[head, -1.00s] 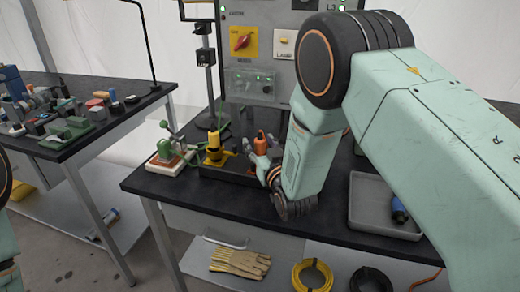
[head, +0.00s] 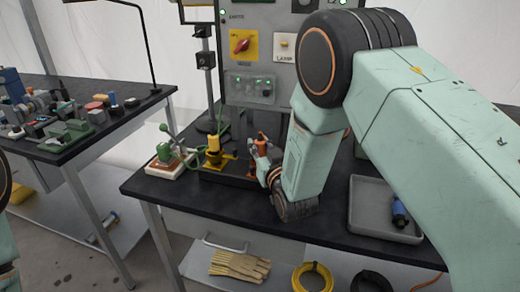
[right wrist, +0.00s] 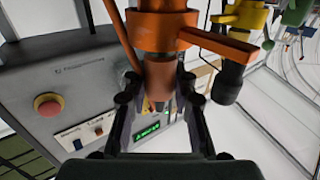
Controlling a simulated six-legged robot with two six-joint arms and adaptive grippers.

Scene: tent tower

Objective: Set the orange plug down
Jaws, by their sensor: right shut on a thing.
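The orange plug (head: 262,136) stands roughly upright at the dark holder tray on the middle bench. My right gripper (head: 259,149) is at it in the head view. In the right wrist view the fingers of my right gripper (right wrist: 160,98) are shut on the brownish-orange body of the plug (right wrist: 159,78). The plug's end meets an orange collar (right wrist: 160,28) with a side lever; how deep it sits I cannot tell. My left gripper is out of view; only part of that arm shows at the left edge.
A yellow plug (head: 213,145) stands left of the orange one, with a green-handled device (head: 170,155) beyond it. A grey tray (head: 362,218) with a blue item is at right. The control panel (head: 265,65) rises behind. The bench's front strip is clear.

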